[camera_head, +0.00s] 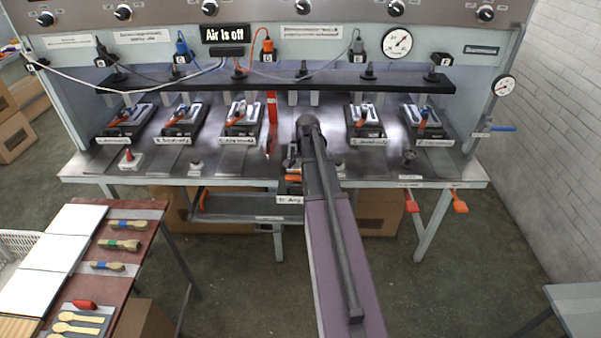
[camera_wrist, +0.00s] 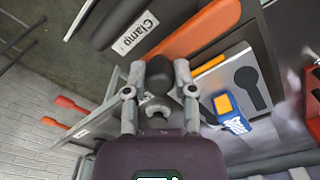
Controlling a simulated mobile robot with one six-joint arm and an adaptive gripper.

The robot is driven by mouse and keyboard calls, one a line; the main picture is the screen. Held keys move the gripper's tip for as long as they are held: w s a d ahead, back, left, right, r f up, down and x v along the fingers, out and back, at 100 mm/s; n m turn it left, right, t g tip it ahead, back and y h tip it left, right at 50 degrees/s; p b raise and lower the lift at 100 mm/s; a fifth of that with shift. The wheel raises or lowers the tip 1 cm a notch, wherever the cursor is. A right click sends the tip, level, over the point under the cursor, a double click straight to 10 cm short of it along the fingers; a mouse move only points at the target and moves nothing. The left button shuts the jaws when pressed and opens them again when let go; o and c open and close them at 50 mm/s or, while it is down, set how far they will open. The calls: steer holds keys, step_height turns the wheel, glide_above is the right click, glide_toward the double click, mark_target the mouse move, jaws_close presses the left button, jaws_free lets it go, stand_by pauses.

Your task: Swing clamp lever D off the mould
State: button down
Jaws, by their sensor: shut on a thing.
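My gripper (camera_wrist: 158,78) is in the wrist view, its two fingers closed around a dark rounded grip. An orange lever arm (camera_wrist: 195,32) runs up and right from beside the grip; I take this as clamp lever D. It lies along the edge of a pale metal mould plate (camera_wrist: 218,78) with a dark spoon-shaped hollow. A block labelled "Clamp" (camera_wrist: 137,33) sits beside the lever. In the head view, my arm hides the gripper and most of this station; some orange (camera_head: 293,178) shows left of it.
Several similar stations with orange levers, such as one (camera_head: 243,117), line the press bench (camera_head: 225,170). A dark bar (camera_head: 270,82) runs above them. An orange and blue block (camera_wrist: 230,112) lies near the mould. A side table (camera_head: 150,213) with spoons stands at left. The sign reads "Air is off".

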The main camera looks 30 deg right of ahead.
steer(key=shift+w+a, duration=0.1)
steer(key=shift+a, duration=0.05)
steer(key=shift+c, duration=2.2)
jaws_free()
steer(key=shift+r, duration=0.1)
